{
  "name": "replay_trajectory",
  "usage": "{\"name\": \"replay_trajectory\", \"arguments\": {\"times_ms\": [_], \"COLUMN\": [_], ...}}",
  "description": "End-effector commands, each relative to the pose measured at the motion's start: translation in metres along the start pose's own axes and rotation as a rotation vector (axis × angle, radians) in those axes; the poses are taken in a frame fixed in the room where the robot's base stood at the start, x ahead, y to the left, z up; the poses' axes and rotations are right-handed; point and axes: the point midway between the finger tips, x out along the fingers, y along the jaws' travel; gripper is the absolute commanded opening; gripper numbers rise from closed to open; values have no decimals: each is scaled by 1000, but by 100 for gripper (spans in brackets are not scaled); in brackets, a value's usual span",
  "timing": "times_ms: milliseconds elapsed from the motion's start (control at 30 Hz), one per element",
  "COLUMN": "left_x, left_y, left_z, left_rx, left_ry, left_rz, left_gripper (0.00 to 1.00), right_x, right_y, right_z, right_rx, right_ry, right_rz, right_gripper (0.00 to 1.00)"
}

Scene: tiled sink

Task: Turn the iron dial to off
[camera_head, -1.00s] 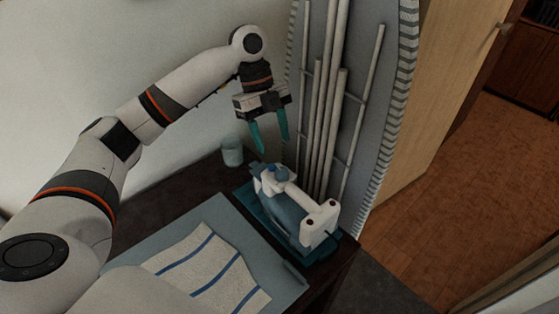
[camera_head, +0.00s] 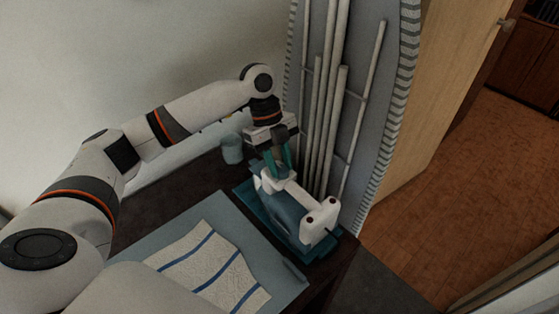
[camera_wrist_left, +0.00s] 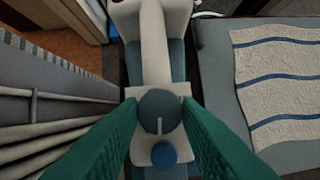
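The white and blue iron (camera_head: 291,212) stands on a teal base (camera_head: 259,217) near the table's right edge. In the left wrist view, the iron (camera_wrist_left: 155,45) has a round grey-blue dial (camera_wrist_left: 160,112) with a pale line on it, and a smaller blue round button (camera_wrist_left: 164,156) below it. My left gripper (camera_head: 279,172) points down over the near-wall end of the iron. Its teal fingers (camera_wrist_left: 160,108) are open, one on each side of the dial. I cannot tell whether they touch it. In the head view the fingers mostly hide the dial. My right gripper is out of view.
A blue cup (camera_head: 232,149) stands left of the iron by the wall. A striped cloth (camera_head: 208,265) lies on a blue-grey mat (camera_head: 275,262). A folded ironing board (camera_head: 379,80) leans upright just behind the iron. Wooden floor is clear at right.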

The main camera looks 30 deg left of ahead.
Motion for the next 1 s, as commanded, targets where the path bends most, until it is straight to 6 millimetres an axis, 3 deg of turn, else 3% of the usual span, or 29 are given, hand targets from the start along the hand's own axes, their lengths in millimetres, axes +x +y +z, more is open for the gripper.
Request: {"name": "replay_trajectory", "arguments": {"times_ms": [100,467,1000], "left_x": [0,-4,-6], "left_y": [0,-1,-6], "left_z": [0,2,5], "left_rx": [0,-65,-479], "left_ry": [0,-2,-2], "left_rz": [-1,23,192], "left_gripper": [8,8,8], "right_x": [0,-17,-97], "right_y": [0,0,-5], "right_z": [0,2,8], "right_rx": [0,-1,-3], "right_ry": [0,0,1], "right_rz": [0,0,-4], "right_gripper": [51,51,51]}}
